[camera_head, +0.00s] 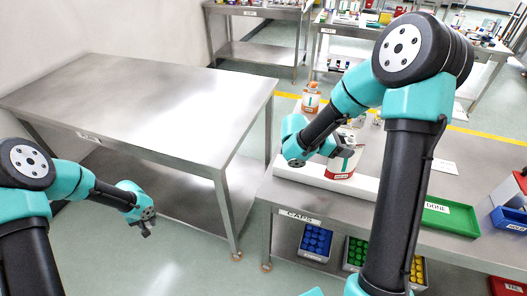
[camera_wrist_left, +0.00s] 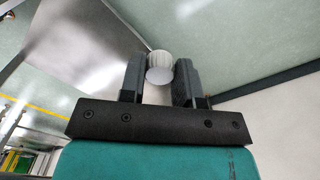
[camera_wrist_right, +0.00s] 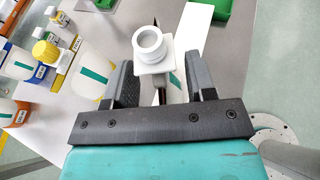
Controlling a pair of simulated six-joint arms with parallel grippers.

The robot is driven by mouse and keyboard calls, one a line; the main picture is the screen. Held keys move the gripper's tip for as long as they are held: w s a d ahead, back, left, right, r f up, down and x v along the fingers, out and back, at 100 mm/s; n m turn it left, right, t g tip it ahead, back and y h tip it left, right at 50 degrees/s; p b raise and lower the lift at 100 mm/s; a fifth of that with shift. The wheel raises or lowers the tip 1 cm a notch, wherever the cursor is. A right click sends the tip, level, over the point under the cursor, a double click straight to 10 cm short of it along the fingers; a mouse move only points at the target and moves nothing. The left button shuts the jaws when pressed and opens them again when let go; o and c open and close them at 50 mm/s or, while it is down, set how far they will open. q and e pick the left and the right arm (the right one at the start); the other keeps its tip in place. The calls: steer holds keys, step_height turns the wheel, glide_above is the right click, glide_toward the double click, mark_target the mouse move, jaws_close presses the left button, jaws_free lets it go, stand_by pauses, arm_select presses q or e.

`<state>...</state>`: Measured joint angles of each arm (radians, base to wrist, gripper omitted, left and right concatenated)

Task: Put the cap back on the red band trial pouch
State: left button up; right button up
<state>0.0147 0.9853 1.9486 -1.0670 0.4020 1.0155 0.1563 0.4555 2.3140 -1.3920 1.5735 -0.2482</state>
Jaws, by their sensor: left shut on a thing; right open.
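A white ribbed cap (camera_wrist_left: 160,68) is held between the fingers of my left gripper (camera_wrist_left: 160,80). In the head view that gripper (camera_head: 146,230) hangs over the floor in front of the bare left table, and the cap is too small to make out. A pouch with a red band (camera_head: 342,164) stands at the right workbench, beside my right gripper (camera_head: 335,146). In the right wrist view its white spout (camera_wrist_right: 150,42) is open and uncapped. My right gripper (camera_wrist_right: 160,85) is open, with its fingers on either side of the pouch, whose lower part is mostly hidden.
An orange-banded pouch (camera_head: 311,97) stands behind. Several other pouches, one with a yellow cap (camera_wrist_right: 45,52), show in the right wrist view. A green tray marked DONE (camera_head: 450,215) is to the right. Bins of blue caps (camera_head: 316,241) and other colours sit below. The left table (camera_head: 150,105) is clear.

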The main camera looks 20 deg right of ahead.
steer(key=shift+c, duration=0.3)
jaws_close()
stand_by(0.4)
